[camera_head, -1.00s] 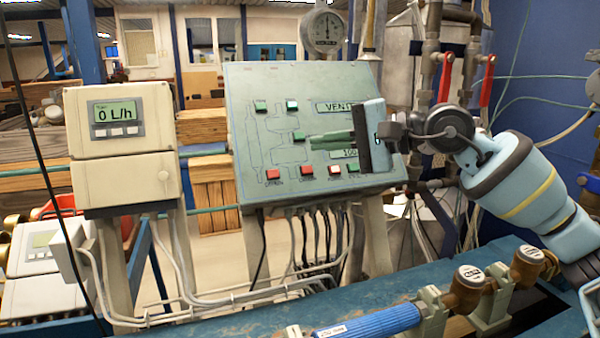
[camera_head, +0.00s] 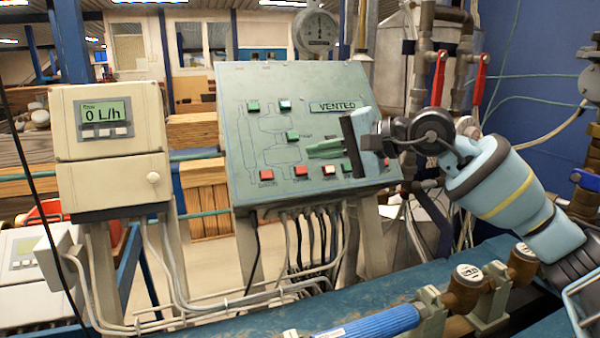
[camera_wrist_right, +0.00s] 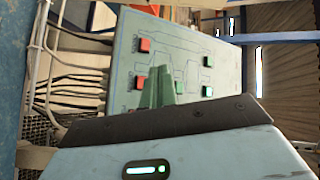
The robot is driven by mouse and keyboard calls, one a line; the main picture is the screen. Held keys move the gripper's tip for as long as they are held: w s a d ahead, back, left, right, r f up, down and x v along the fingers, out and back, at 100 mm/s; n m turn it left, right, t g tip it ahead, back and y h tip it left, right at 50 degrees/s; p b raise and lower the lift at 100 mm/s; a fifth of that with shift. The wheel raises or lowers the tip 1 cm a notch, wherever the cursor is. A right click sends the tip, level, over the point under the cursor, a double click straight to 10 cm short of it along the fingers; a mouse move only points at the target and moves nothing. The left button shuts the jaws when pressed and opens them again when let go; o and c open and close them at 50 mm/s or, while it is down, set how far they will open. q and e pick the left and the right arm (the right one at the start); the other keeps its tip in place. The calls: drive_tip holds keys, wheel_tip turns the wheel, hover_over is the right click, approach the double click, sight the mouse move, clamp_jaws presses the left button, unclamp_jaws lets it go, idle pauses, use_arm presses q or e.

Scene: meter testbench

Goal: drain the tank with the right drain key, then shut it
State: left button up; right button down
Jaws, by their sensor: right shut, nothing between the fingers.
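The sloped green control panel (camera_head: 235,130) stands mid-view with several small square keys. A display (camera_head: 333,106) reads VENTED. My right gripper (camera_head: 312,149) is shut and empty, its green fingers over the panel just above the bottom row; contact is not clear. The fingers also show in the wrist view (camera_wrist_right: 160,75). My left gripper is out of view.
A meter (camera_head: 104,112) left of the panel reads 0 L/h. A round dial (camera_head: 318,32) stands behind the panel. Pipes with red levers (camera_head: 480,80) rise at the right. A blue pipe (camera_head: 370,324) and brass fittings (camera_head: 465,285) lie on the bench in front.

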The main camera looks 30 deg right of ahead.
sight(301, 170)
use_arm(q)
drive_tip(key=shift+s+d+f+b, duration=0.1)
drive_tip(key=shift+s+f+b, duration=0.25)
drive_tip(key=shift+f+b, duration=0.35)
use_arm(e)
drive_tip(key=shift+w+d+f, duration=0.25)
drive_tip(key=shift+w+f, duration=0.7)
drive_tip(key=shift+w, duration=0.1)
drive_tip(key=shift+w+d+f, duration=0.25)
drive_tip(key=shift+w+f, duration=0.65)
drive_tip(key=shift+w, duration=0.1)
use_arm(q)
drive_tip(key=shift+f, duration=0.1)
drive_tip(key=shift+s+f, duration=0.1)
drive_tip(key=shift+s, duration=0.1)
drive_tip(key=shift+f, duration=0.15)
use_arm(e)
drive_tip(key=shift+w+f, duration=0.3)
